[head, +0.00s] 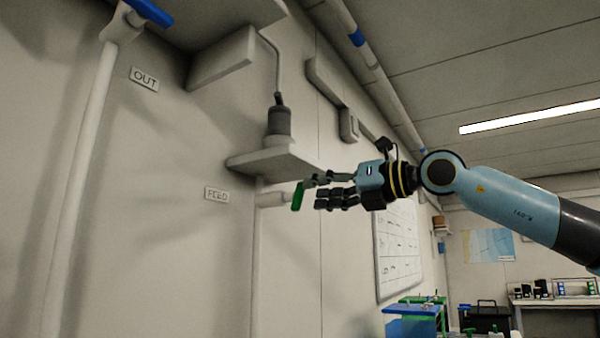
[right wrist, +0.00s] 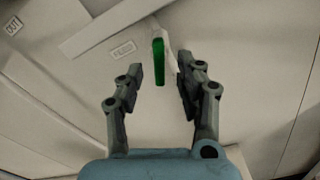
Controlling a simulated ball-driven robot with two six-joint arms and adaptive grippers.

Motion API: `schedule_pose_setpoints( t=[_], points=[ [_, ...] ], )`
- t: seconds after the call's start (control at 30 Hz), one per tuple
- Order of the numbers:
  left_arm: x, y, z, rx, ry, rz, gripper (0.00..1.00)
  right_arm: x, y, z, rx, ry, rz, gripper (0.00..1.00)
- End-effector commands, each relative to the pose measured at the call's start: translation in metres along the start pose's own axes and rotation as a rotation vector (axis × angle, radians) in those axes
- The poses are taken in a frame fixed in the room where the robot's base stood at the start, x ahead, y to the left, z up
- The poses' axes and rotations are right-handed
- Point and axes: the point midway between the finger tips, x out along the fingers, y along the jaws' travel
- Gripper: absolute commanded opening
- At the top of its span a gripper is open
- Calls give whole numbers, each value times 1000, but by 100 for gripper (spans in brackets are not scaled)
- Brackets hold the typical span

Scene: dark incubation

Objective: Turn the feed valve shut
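The feed valve has a green lever handle (head: 298,196) on a pale pipe stub by the wall, under a small shelf. A FEED label (head: 216,194) is on the wall to its left. My right gripper (head: 309,191) is at the handle, coming from the right. In the right wrist view the green handle (right wrist: 159,62) stands between the tips of the open fingers (right wrist: 158,78), with gaps on both sides; I cannot tell how deep it sits between them. The handle points roughly along the fingers there. My left gripper is not in view.
A shelf (head: 275,163) carrying a dark cylinder (head: 278,122) juts out just above the valve and gripper. An OUT label (head: 144,79) and a blue handle (head: 150,11) are at upper left. A whiteboard (head: 398,250) and benches stand farther back. Space below the gripper is clear.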

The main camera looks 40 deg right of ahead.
Motion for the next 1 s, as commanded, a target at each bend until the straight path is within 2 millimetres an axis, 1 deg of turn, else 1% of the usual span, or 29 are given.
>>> schedule_pose_setpoints(
  t=[0.03, 0.2, 0.4, 0.6, 0.87, 0.97, 1.0],
  points=[
    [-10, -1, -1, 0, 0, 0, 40, 5, 2, 5, 6, -4, 5, 37],
    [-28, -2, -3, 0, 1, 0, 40, 22, 3, 3, 7, -1, 5, 37],
    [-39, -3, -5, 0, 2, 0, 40, 40, 1, 1, 3, -2, 2, 37],
    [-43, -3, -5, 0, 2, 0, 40, 48, 0, -1, 1, 1, 1, 37],
    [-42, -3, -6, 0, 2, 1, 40, 48, 0, -2, 0, 2, 0, 37],
    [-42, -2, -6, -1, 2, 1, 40, 48, 0, -2, 0, 2, 0, 26],
    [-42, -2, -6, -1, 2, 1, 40, 48, 0, -2, 0, 2, 0, 21]
  ],
)
